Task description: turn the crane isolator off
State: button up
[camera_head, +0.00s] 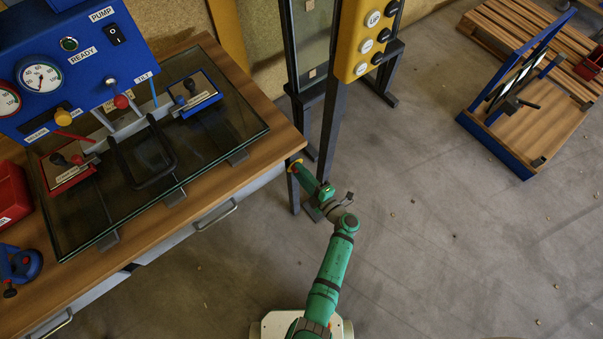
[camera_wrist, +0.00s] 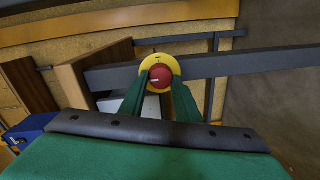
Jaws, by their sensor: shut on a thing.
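The crane isolator is a red round knob (camera_wrist: 161,76) on a yellow disc (camera_wrist: 157,61), with a short white mark on the knob's left side in the wrist view. It is mounted on a dark post (camera_wrist: 230,64). My gripper (camera_wrist: 160,84) has its two green fingers on either side of the red knob and is shut on it. The knob is hidden there.
A wooden table (camera_head: 275,125) with a glass pane (camera_head: 215,135) stands close on the left. A yellow crane pendant (camera_head: 355,40) hangs above by dark posts (camera_head: 332,125). A blue-edged trolley (camera_head: 497,150) stands at right. The floor (camera_head: 440,240) between is mostly clear.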

jog(key=o, duration=1)
jog(key=shift+o, duration=0.2)
jog(key=shift+s, duration=0.1)
jog(key=v, duration=1)
jog(key=shift+s+d, duration=0.25)
jog(key=shift+r, duration=0.1)
jog(key=shift+s, duration=0.1)
